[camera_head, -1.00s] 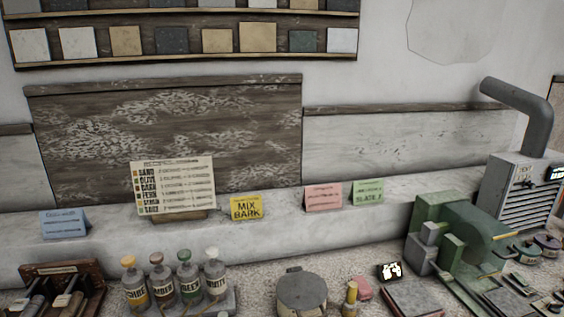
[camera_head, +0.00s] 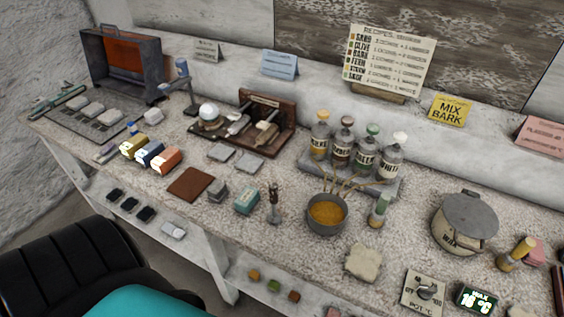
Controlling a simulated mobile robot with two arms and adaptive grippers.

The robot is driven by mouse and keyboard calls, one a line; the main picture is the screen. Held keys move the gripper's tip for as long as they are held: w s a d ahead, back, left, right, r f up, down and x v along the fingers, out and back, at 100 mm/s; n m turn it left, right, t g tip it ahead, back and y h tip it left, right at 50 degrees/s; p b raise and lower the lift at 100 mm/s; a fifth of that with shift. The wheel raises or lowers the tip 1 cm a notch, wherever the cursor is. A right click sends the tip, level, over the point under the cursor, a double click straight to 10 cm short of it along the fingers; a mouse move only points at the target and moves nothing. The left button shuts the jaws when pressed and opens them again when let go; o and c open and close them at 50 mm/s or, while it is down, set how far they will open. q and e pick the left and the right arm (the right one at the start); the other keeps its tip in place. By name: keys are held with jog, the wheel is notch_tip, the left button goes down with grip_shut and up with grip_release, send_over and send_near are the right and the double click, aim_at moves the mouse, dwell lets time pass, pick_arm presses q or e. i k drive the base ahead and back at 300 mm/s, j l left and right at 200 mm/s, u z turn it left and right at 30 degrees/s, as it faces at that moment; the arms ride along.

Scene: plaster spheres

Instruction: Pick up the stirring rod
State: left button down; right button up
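I cannot pick out the stirring rod with certainty. Several thin tan sticks (camera_head: 343,187) show at the back of a small grey pot (camera_head: 312,226) of orange-yellow contents; whether one is the rod I cannot tell. A small upright holder with a dark brown top (camera_head: 273,203) stands left of the pot. Neither of my grippers is in view.
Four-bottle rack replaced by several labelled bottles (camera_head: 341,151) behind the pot. A black and teal form (camera_head: 150,300) fills the lower left. Bare worktop (camera_head: 320,262) lies before the pot.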

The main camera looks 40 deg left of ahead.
aim_at(274, 217)
jog(key=u, duration=1.25)
